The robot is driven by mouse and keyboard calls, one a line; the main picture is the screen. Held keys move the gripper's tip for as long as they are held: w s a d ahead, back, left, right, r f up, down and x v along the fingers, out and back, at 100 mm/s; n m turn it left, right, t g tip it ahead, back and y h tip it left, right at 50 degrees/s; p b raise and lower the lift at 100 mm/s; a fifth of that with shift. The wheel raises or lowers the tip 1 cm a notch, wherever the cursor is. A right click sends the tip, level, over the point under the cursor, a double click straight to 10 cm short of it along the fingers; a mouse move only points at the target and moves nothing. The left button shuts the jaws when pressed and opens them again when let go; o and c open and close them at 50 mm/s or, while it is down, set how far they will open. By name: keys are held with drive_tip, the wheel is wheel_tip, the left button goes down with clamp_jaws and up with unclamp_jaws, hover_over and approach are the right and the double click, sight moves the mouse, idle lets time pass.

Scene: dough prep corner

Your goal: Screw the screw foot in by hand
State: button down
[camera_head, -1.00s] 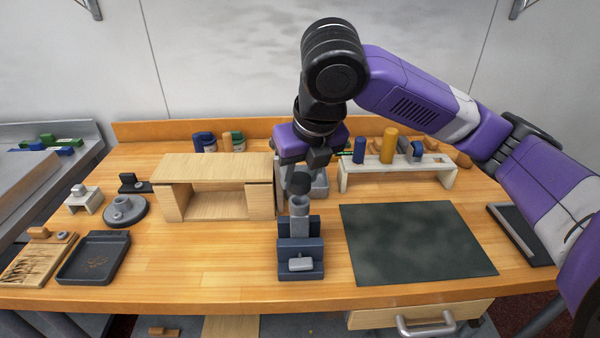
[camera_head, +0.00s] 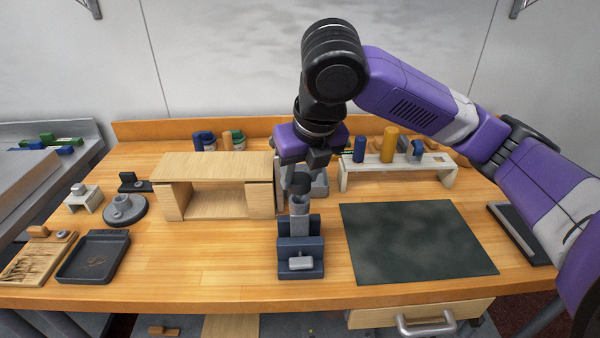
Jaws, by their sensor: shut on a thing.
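A dark blue-grey vise (camera_head: 301,248) stands on the table and holds an upright grey post (camera_head: 299,222) with a rounded collar at its top. A short dark round piece, which looks like the screw foot (camera_head: 300,187), is right above the collar. Whether its thread is in the post cannot be made out. My gripper (camera_head: 300,173) points down from above and is shut on the screw foot. Its fingers are dark and partly blend with the foot and with the grey object behind.
A wooden open-front box (camera_head: 213,166) stands close on the left. A pale rack (camera_head: 398,175) with blue and yellow cylinders is at the back right. A dark mat (camera_head: 415,245) lies clear at right. A grey round base (camera_head: 125,210) and dark tray (camera_head: 93,258) are at left.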

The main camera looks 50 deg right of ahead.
drive_tip(key=shift+f+b, duration=1)
drive_tip(key=shift+f, duration=0.3)
drive_tip(key=shift+r, duration=0.1)
